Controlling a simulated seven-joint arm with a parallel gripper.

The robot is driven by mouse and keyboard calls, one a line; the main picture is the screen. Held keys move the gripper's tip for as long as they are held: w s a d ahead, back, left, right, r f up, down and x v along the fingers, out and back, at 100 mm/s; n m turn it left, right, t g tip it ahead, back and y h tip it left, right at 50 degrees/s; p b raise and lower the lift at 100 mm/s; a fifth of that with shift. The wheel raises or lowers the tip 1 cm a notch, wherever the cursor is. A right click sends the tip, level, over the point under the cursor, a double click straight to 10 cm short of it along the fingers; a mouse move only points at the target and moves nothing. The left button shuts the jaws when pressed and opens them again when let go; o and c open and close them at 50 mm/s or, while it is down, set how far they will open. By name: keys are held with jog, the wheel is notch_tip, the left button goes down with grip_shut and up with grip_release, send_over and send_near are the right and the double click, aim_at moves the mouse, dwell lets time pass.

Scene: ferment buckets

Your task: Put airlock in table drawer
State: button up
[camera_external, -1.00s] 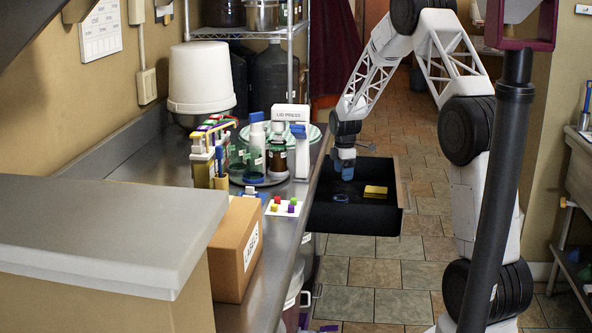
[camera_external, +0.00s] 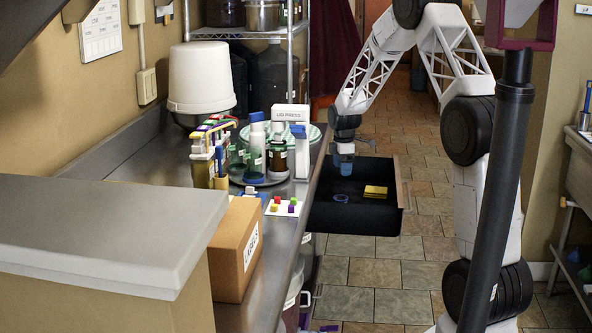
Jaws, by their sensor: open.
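The table drawer (camera_external: 357,222) is pulled open to the right of the steel counter. Its dark inside holds a small blue ring-shaped item (camera_external: 341,198) and a yellow stack (camera_external: 375,191). My gripper (camera_external: 344,170) points down above the rear left part of the drawer, over the blue item and apart from it. It is open, and I see nothing held in it. I cannot identify the airlock for certain; the blue item is too small to name.
The counter (camera_external: 150,165) carries a white bucket (camera_external: 201,78), a bottle with a blue cap (camera_external: 257,148), a cardboard box (camera_external: 236,250) and a white card with colored pieces (camera_external: 283,206). The tiled floor right of the drawer is clear.

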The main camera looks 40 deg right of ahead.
jog(key=s+a+r+m+t, duration=0.1)
jog(key=s+a+r+m, duration=0.2)
jog(key=s+a+r, duration=0.7)
jog(key=s+a+r+m, duration=0.3)
jog(key=s+a+r, duration=0.4)
jog(key=s+r, duration=0.4)
jog(key=s+a+r+m, duration=0.1)
jog(key=s+a+m, duration=0.1)
jog(key=s, duration=0.7)
jog(key=s+a+r+m+t, duration=0.1)
jog(key=s+a, duration=0.3)
jog(key=s, duration=0.5)
jog(key=s+a+r+m, duration=0.1)
jog(key=s+a+m, duration=0.2)
jog(key=s, duration=0.6)
jog(key=shift+a+r+m, duration=0.15)
jog(key=shift+a+m, duration=0.1)
jog(key=shift+m, duration=0.35)
